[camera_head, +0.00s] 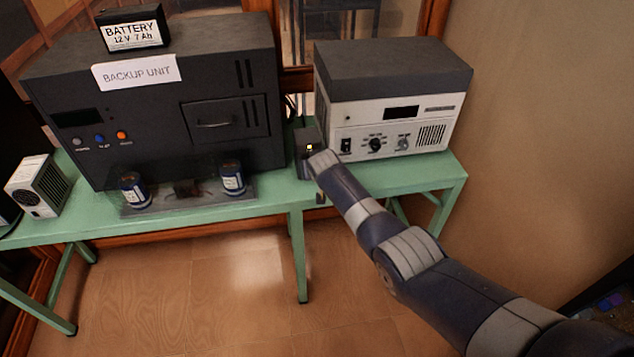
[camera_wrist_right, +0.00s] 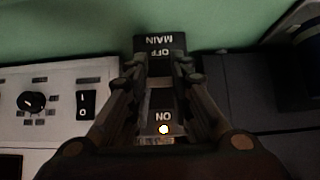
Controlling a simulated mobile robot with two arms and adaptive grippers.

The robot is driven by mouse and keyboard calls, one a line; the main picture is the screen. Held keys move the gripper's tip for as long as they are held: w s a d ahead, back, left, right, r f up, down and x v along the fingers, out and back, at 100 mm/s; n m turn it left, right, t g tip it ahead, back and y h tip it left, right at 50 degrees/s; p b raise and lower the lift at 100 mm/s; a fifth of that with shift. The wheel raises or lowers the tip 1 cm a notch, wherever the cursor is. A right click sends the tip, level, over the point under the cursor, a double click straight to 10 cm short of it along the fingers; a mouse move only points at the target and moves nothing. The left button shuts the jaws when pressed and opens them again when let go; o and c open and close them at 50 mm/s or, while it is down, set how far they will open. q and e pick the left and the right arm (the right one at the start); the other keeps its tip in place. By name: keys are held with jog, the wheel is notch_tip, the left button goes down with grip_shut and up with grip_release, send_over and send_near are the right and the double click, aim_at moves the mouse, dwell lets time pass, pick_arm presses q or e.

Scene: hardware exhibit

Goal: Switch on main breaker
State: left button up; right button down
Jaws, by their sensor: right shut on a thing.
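The main breaker (camera_head: 308,135) is a small dark box on the green table, between the backup unit and the white-fronted device. A small lit light shows on it. In the right wrist view the breaker (camera_wrist_right: 160,42) bears the words MAIN, OFF and ON upside down, with a bright light beside ON. My right gripper (camera_wrist_right: 163,80) is shut on the breaker's switch, between the OFF and ON labels. The fingers hide most of the switch, so its exact position is hard to tell. In the head view my right arm reaches to the breaker from the lower right. My left gripper is not in view.
The black backup unit (camera_head: 170,90) stands left of the breaker, with a battery (camera_head: 131,30) on top and two dark blue cylinders (camera_head: 232,178) in front. The white-fronted device (camera_head: 395,115) with knobs stands to the right. A small white vented box (camera_head: 38,187) sits at far left.

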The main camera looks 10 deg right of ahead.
jog(key=shift+w+a+g+b, duration=0.1)
jog(key=shift+g+b, duration=0.2)
jog(key=shift+g, duration=0.1)
jog(key=shift+r+b, duration=0.15)
jog(key=shift+b, duration=0.2)
jog(key=shift+w+r+g+b, duration=0.15)
jog(key=shift+r+g+b, duration=0.2)
jog(key=shift+g+b, duration=0.65)
jog(key=shift+r+b, duration=0.1)
jog(key=shift+b, duration=0.25)
jog(key=shift+r, duration=0.1)
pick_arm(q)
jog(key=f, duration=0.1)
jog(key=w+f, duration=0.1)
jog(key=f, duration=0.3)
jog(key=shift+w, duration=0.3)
pick_arm(e)
jog(key=c, duration=1.4)
grip_release()
jog(key=shift+c, duration=0.2)
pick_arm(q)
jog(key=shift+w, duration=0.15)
pick_arm(e)
jog(key=shift+w, duration=0.1)
